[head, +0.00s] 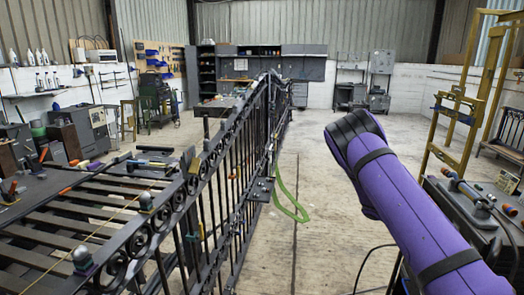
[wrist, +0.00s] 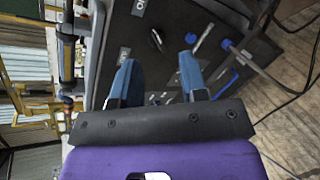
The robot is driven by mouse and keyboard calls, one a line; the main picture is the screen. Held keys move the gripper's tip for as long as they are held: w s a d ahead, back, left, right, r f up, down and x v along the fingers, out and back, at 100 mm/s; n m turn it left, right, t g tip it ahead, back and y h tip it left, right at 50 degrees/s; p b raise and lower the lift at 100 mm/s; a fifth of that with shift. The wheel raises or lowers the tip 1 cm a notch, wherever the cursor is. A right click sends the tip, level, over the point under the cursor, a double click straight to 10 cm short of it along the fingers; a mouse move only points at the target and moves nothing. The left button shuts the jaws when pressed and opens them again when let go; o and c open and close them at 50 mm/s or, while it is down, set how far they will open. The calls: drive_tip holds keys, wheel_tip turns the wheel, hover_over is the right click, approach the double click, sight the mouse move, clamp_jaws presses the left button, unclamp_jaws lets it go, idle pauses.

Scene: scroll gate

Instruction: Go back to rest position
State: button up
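My gripper (wrist: 158,68) shows in the wrist view with its two blue fingers spread apart and nothing between them. It points at a dark machine panel (wrist: 150,35) with small knobs and fittings, but I cannot tell the exact gap. In the head view my purple arm rises from the lower right, bends at a black joint, and hides the gripper from sight. The black scroll gate (head: 213,165) stands upright to the left of my arm, clear of it.
A slatted bench (head: 75,215) with tools fills the left. A yellow frame (head: 474,90) and a dark cart (head: 470,215) stand at right, close to my arm. A green hose (head: 290,207) lies on the floor. Cables (wrist: 285,18) hang near the panel. The middle floor is open.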

drive_tip(key=s+a+r+m+t+y, duration=0.25)
drive_tip(key=s+a+r+y, duration=0.4)
drive_tip(key=r, duration=0.65)
drive_tip(key=s+a+r+m+t+y, duration=0.1)
drive_tip(key=s+a+r+t+y, duration=0.2)
drive_tip(key=s+a+r, duration=0.8)
drive_tip(key=s+a+r+t+y, duration=0.1)
drive_tip(key=s+a+r, duration=0.3)
drive_tip(key=s, duration=0.4)
drive_tip(key=s+a+r+t+y, duration=0.2)
drive_tip(key=s+a+r+t, duration=0.2)
drive_tip(key=s+r, duration=0.3)
drive_tip(key=shift+s+a+t, duration=0.35)
drive_tip(key=shift+s+a, duration=0.25)
drive_tip(key=shift+s, duration=0.65)
